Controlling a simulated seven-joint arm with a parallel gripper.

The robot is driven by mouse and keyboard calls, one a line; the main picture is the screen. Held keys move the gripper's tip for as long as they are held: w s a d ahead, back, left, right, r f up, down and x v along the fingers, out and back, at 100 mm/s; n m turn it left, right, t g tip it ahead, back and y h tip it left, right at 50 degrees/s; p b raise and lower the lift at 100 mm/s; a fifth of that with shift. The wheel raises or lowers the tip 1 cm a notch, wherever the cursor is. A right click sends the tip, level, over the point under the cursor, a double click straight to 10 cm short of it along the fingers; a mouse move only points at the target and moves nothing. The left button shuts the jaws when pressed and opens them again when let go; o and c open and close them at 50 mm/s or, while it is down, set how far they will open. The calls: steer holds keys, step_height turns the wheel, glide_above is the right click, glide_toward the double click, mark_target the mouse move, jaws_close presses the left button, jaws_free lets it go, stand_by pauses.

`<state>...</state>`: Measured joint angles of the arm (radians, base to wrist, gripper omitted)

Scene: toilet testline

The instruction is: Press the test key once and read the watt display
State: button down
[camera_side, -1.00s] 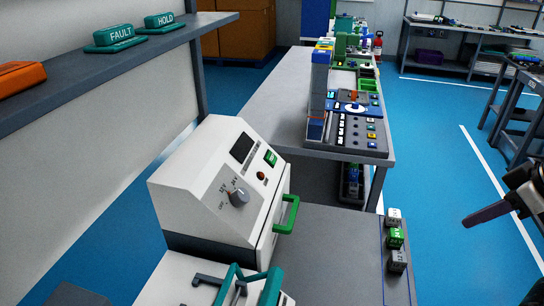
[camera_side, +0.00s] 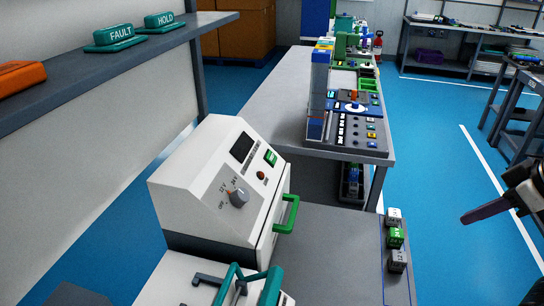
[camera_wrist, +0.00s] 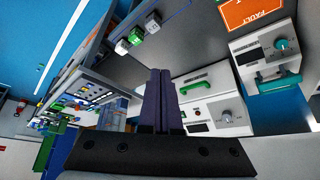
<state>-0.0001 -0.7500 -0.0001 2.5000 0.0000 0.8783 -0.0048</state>
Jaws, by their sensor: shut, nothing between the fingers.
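A white bench tester (camera_side: 205,185) with a sloped front stands in the middle of the side view. Its panel carries a dark display (camera_side: 242,147), on which I can read no figures, a green key (camera_side: 271,158), a small round reddish button or lamp (camera_side: 262,175) and a grey rotary knob (camera_side: 239,198). Which one is the test key I cannot tell for sure. The tester also shows in the wrist view (camera_wrist: 210,104). My gripper (camera_side: 464,220) is shut and empty at the right edge, well apart from the tester. Its fingers point up mid-frame in the wrist view (camera_wrist: 157,74).
A green handle (camera_side: 287,214) sticks out from the tester's front. Several small cubes, one green (camera_side: 395,237), line the bench's right side. A teal-handled unit (camera_side: 262,285) stands nearest. A shelf (camera_side: 130,60) holds FAULT and HOLD signs. The grey bench (camera_side: 330,260) between is mostly clear.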

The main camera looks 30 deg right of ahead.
mark_target(271, 158)
steer(key=w+a+r+n+t, duration=0.15)
steer(key=w+r+t, duration=0.45)
steer(key=w, duration=0.6)
steer(key=w+r+n+t, duration=0.2)
steer(key=w+r+t, duration=0.2)
steer(key=w+r, duration=0.6)
steer(key=w+a+f+y, duration=0.1)
steer(key=w+a+f, duration=0.1)
steer(key=w+f, duration=0.5)
steer(key=w+a+f+n+y, duration=0.1)
steer(key=w+a+f+y, duration=0.1)
steer(key=w+f, duration=0.6)
step_height(271, 158, down, 3)
steer(key=shift+w+a+f, duration=0.1)
steer(key=shift+w+a, duration=0.15)
steer(key=shift+a, duration=0.25)
steer(key=shift+n, duration=0.25)
steer(key=shift+w+a+f, duration=0.75)
steer(key=shift+f, duration=0.25)
steer(key=shift+w+a+f, duration=0.7)
steer(key=shift+f, duration=0.3)
steer(key=shift+w+a+f, duration=0.75)
steer(key=shift+f, duration=0.25)
steer(key=shift+a+f, duration=0.1)
steer(key=shift+f, duration=0.05)
